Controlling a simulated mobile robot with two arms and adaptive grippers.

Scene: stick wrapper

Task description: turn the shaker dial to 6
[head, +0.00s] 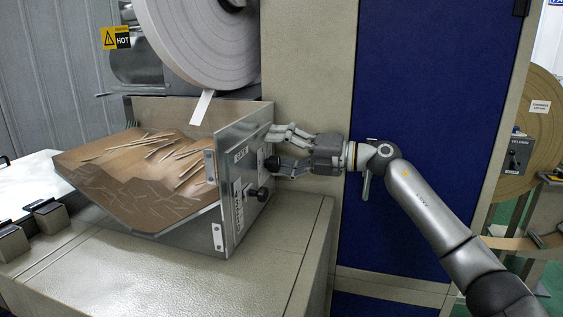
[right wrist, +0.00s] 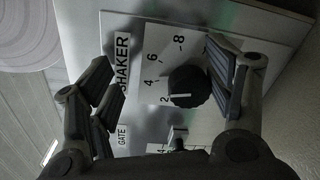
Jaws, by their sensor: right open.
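The shaker dial (right wrist: 190,86) is a round black knob on a white scale plate in the right wrist view. Its white pointer mark is at the 2; the scale also shows 4, 6 and 8. The SHAKER label (right wrist: 122,62) is beside it. My right gripper (right wrist: 160,72) is open, with its fingers on either side of the dial; the dial is nearer the right-hand finger. Contact cannot be told. In the head view my right gripper (head: 279,149) is at the upright panel, and a black knob (head: 271,163) shows by its lower finger. My left gripper is out of view.
The panel (head: 230,180) closes the side of a tray (head: 110,205) with loose sticks. A second black knob (head: 262,194) sits nearer on the panel. The GATE label (right wrist: 122,140) is near the shaker. A paper reel (head: 200,45) hangs above. A blue door (head: 435,130) stands behind my right arm.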

